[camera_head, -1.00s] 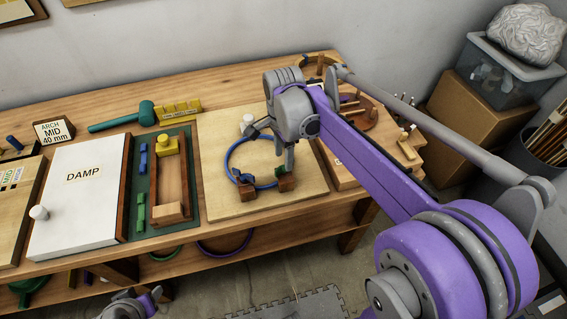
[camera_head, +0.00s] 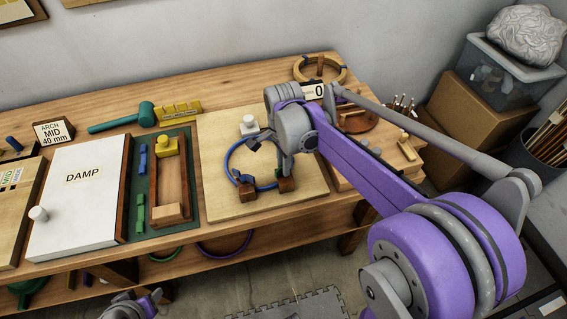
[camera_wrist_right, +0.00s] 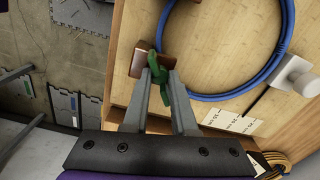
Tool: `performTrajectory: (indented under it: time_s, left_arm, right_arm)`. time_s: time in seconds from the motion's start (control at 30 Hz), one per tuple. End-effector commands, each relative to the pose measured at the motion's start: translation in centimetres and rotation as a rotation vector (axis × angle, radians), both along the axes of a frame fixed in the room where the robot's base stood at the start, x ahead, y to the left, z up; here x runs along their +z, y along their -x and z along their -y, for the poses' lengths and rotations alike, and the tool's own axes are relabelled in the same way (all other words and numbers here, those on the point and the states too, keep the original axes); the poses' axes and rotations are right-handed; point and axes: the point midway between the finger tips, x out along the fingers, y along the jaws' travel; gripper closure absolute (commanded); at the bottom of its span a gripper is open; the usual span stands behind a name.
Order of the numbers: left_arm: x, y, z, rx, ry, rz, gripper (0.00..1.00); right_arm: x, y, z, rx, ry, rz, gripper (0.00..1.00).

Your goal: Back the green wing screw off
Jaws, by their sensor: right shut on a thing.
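The green wing screw (camera_wrist_right: 156,66) shows in the right wrist view at a brown wooden block (camera_wrist_right: 139,58), between the two fingers of my right gripper (camera_wrist_right: 161,80), which are shut on it. A blue cane coil (camera_head: 229,158) curves from this block round to a second block (camera_head: 247,191) with a blue wing screw (camera_head: 243,178). My left gripper's fingers do not show.
A white knob (camera_head: 249,126) stands at the back of the board. Left are a green mat with a wooden tray (camera_head: 186,178) and a white DAMP panel (camera_head: 85,190). A pegged board (camera_head: 385,160) lies to the right, partly behind my right arm. The bench front edge is close.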

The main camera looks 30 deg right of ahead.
Motion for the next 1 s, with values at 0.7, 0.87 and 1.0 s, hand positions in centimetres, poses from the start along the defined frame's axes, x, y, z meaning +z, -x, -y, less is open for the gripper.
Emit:
performTrajectory:
  time_s: [0.7, 0.87, 1.0]
  left_arm:
    - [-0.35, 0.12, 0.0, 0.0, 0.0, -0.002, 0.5]
    - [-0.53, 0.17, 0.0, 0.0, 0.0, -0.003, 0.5]
    - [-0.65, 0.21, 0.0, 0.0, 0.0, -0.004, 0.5]
  right_arm:
    - [0.0, -0.02, 0.01, 0.253, 0.0, 0.0, 1.0]
    - [-0.01, -0.02, 0.01, 0.403, 0.0, 0.0, 1.0]
    - [-0.02, -0.02, 0.01, 0.537, 0.0, 0.0, 1.0]
